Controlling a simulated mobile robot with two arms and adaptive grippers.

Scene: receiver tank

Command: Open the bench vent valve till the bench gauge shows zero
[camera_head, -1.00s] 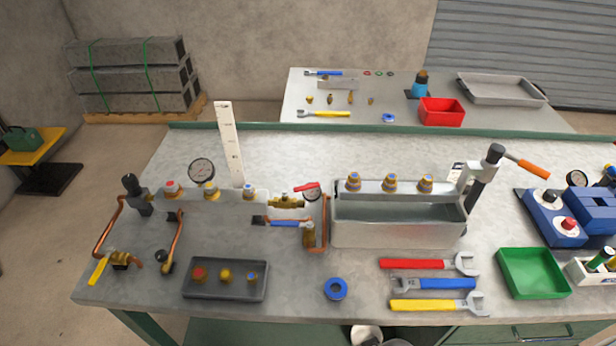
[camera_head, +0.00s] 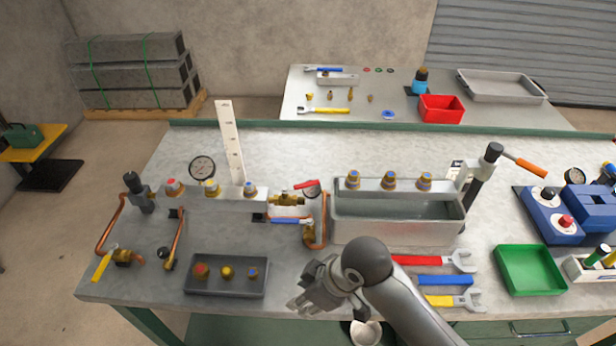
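A round white-faced gauge (camera_head: 202,168) stands on the left block of the bench; its reading is too small to tell. Several lever valves show: a yellow-handled valve (camera_head: 104,264) at the left end, a red-handled valve (camera_head: 306,185) right of the block, and a blue-handled valve (camera_head: 288,220) below it. I cannot tell which one is the bench vent valve. My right gripper (camera_head: 310,293) is above the bench's front edge, in front of and below the blue-handled valve, touching no valve. Its finger opening is unclear. My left gripper is out of view.
A grey tray (camera_head: 225,290) with several fittings lies left of my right gripper. A water trough (camera_head: 398,229) stands behind my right arm. Red, blue and yellow wrenches and a green tray (camera_head: 533,271) lie to the right. A copper pipe (camera_head: 324,220) rises beside the valves.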

